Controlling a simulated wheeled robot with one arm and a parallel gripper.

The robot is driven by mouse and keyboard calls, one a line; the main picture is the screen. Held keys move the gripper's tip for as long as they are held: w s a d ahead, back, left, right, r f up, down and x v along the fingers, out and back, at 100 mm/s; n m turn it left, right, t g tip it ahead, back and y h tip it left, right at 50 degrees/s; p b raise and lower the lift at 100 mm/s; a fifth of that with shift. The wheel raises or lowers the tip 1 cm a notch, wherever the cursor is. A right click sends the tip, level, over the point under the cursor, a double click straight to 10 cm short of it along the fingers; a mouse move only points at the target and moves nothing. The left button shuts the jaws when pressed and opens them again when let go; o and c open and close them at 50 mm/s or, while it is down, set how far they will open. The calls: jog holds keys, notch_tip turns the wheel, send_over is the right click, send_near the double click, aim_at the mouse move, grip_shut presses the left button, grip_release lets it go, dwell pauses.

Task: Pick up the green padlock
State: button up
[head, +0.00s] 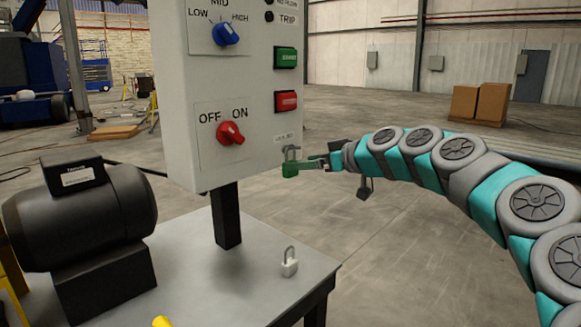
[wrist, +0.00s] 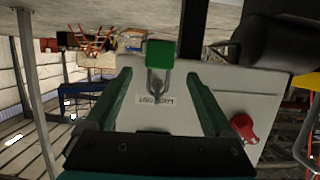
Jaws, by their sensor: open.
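The green padlock (head: 290,171) hangs by its grey shackle at the lockout label on the lower right side of the control box (head: 213,150). In the wrist view the green padlock (wrist: 160,54) appears upside down, body up and shackle below it, centred between the finger lines. My gripper (head: 313,163) is just right of the padlock in the head view, its fingers close to it. In the wrist view my gripper (wrist: 158,76) has its fingers spread, one on each side, with visible gaps to the padlock. Whether the fingertips reach past the body is unclear.
A pale padlock (head: 289,268) stands on the metal table (head: 200,290) below the box. A black motor (head: 85,215) sits at the table's left. A red knob (head: 231,133) and a blue knob (head: 226,34) stick out of the box front. Floor to the right is open.

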aim_at(290, 160)
jog(key=x, duration=0.4)
jog(key=shift+w+f+p, duration=0.1)
jog(key=shift+w+p, duration=0.05)
jog(key=shift+p, duration=0.25)
grip_shut()
